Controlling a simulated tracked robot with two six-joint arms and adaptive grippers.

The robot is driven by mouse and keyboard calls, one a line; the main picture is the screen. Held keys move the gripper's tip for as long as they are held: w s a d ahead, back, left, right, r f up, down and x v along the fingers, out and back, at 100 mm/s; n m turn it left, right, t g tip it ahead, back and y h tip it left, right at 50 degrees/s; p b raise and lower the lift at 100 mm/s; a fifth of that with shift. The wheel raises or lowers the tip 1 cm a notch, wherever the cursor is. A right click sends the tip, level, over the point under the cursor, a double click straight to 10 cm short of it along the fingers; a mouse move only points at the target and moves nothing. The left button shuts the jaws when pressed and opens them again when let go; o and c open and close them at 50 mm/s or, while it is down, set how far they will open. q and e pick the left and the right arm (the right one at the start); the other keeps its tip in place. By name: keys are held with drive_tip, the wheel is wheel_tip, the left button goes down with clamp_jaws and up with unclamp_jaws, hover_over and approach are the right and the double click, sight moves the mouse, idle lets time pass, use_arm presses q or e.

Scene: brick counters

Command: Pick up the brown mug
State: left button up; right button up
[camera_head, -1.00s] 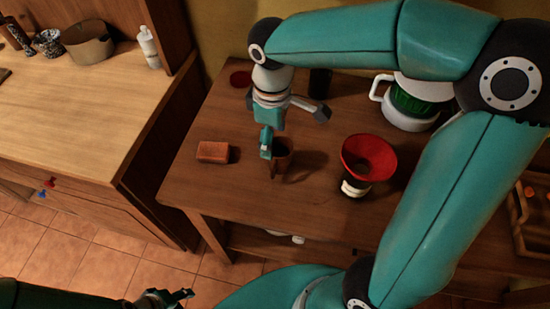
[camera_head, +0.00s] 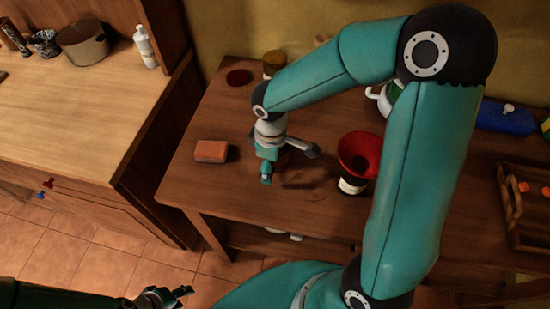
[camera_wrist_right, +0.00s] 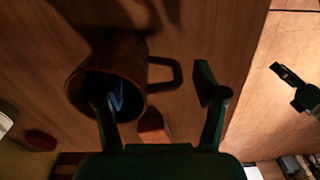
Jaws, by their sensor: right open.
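The brown mug (camera_wrist_right: 125,60) stands on the brown table in the right wrist view, its dark opening facing the camera and its handle (camera_wrist_right: 178,75) pointing right. My right gripper (camera_wrist_right: 155,92) is open. One finger overlaps the mug's opening; the other is to the right of the handle, so the near wall and handle lie between them in the picture. I cannot tell if either finger touches the mug. In the head view my right gripper (camera_head: 289,166) hides most of the mug. My left gripper (camera_head: 170,296) is low at the bottom, away from the table; its jaw state is unclear.
An orange-brown block (camera_head: 211,151) lies left of the mug. A red-topped container (camera_head: 359,154) stands to its right. A dark red disc (camera_head: 239,77) and a jar (camera_head: 274,63) are behind. A wooden tray (camera_head: 513,204) and a blue object (camera_head: 505,117) are far right.

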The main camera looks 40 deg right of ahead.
drive_tip(key=shift+c, duration=0.3)
clamp_jaws()
drive_tip(key=shift+r, duration=0.1)
